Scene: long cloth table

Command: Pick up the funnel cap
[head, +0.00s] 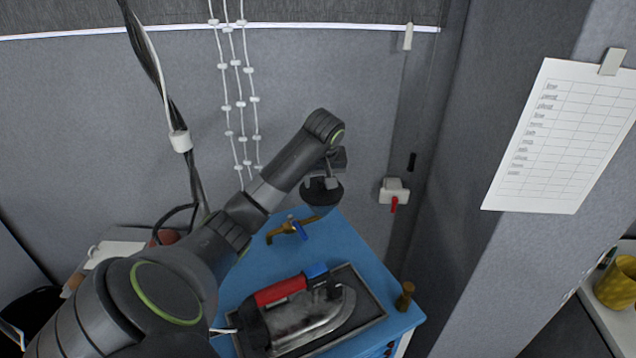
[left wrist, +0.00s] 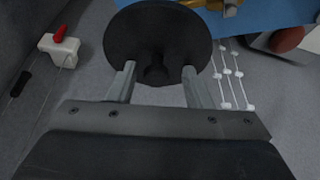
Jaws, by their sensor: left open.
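The funnel cap appears to be the dark round disc with a knob (head: 322,195), at the back edge of the blue tabletop (head: 345,245). In the left wrist view the dark disc (left wrist: 155,28) fills the upper middle, with its knob toward me. My left gripper (head: 322,178) is right at the disc. In the left wrist view the fingers of my left gripper (left wrist: 159,75) are open, one on each side of the knob, with gaps visible. I cannot tell what the disc rests on. My right gripper is not in view.
A brass piece with a blue handle (head: 292,230) lies in front of the disc. A clothes iron with a red handle (head: 280,292) sits on a dark tray (head: 372,305). A small brass peg (head: 405,296) stands at the right corner. A grey wall and white switch box (head: 394,190) are behind.

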